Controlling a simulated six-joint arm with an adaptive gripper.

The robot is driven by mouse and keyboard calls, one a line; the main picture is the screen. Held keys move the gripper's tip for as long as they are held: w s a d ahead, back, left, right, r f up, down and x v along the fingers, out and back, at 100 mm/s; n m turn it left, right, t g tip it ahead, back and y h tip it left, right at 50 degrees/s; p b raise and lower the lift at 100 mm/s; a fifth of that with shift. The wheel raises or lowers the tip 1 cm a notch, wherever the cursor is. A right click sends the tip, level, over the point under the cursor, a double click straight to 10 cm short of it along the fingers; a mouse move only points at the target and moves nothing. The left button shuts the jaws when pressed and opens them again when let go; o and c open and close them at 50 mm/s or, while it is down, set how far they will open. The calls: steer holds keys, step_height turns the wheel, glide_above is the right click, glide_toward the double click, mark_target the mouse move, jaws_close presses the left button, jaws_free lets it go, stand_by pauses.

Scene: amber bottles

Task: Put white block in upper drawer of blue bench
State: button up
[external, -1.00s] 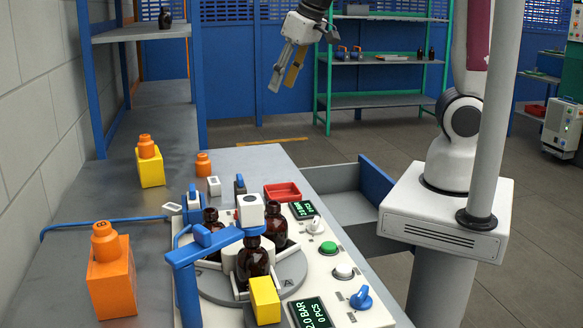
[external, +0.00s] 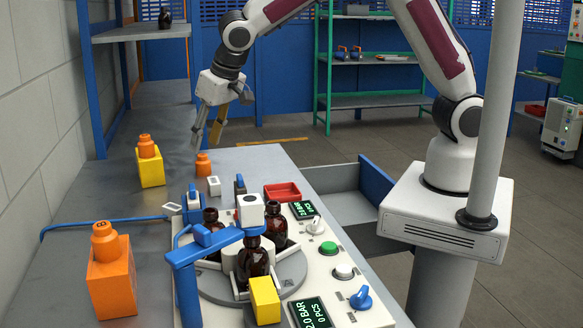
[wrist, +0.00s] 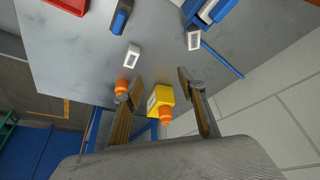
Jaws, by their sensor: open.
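A small white block (external: 213,186) stands on the grey bench top (external: 262,160), just in front of an orange cap (external: 203,165). In the wrist view the white block (wrist: 131,57) lies beyond my fingertips, left of centre. My gripper (external: 206,140) is open and empty, pointing down over the far part of the bench, behind and above the block. Its two spread fingers also show in the wrist view (wrist: 160,78). A drawer (external: 345,205) with a blue front stands pulled out from the bench's right side; its inside is partly visible.
A bottle machine (external: 290,275) with a blue arm fills the near bench. A yellow block with an orange top (external: 151,170) and an orange one (external: 111,283) stand at left. A red tray (external: 283,192) and a flat white frame (external: 172,206) lie near the white block.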

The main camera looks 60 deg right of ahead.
glide_toward(173, 206)
steer(key=shift+w+a+f, duration=0.1)
steer(key=shift+a+f, duration=0.1)
steer(key=shift+f, duration=0.95)
steer(key=shift+x, duration=1.3)
steer(key=shift+w, duration=0.1)
steer(key=shift+x, duration=2.6)
steer(key=shift+w+d+r, duration=0.1)
steer(key=shift+w+d, duration=0.05)
jaws_close()
